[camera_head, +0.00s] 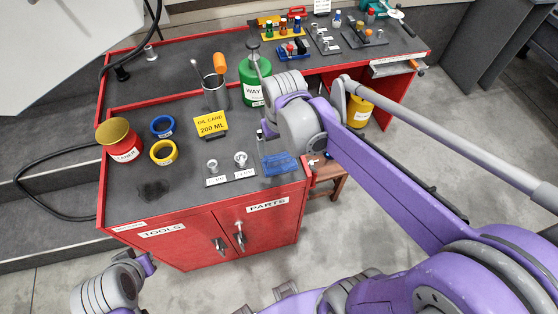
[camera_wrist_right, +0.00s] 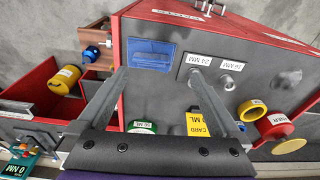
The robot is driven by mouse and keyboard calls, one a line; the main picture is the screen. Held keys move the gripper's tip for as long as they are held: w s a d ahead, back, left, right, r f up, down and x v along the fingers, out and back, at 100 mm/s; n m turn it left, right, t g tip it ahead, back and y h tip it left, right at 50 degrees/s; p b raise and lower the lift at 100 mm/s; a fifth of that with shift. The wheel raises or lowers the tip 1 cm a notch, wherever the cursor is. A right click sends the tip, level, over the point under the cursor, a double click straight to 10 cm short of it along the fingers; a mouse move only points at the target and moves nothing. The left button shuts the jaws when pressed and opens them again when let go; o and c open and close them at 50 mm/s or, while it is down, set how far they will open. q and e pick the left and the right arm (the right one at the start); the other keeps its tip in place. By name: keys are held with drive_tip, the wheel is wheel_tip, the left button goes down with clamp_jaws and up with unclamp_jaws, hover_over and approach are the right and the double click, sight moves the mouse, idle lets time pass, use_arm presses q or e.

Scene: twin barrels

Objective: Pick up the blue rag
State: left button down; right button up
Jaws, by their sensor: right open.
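The blue rag (camera_head: 281,164) lies flat and folded at the front right corner of the red cabinet's dark top (camera_head: 190,190). In the right wrist view the rag (camera_wrist_right: 151,54) lies just beyond the fingertips. My right gripper (camera_wrist_right: 158,72) is open and empty, its two fingers spread to about the rag's width or more. In the head view my right gripper (camera_head: 265,140) is above and behind the rag, partly hidden by its own wrist. My left gripper (camera_head: 149,263) is low at the front left, away from the rag; its jaws are not clear.
Two sockets (camera_head: 240,159) on a labelled plate sit left of the rag. A yellow oil card (camera_head: 210,124), a metal cup (camera_head: 216,96) and a green can (camera_head: 250,90) stand behind. Blue and yellow tape rolls (camera_head: 163,152) and a red tin (camera_head: 120,144) are at left.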

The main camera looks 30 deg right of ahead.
drive_tip(key=w+d+g, duration=0.1)
drive_tip(key=w+d, duration=0.1)
drive_tip(key=w, duration=0.2)
hover_over(279, 157)
drive_tip(key=shift+m, duration=0.3)
wheel_tip(279, 157, down, 6)
drive_tip(key=shift+s+a+f, duration=0.1)
wheel_tip(279, 157, down, 5)
drive_tip(key=shift+f, duration=0.1)
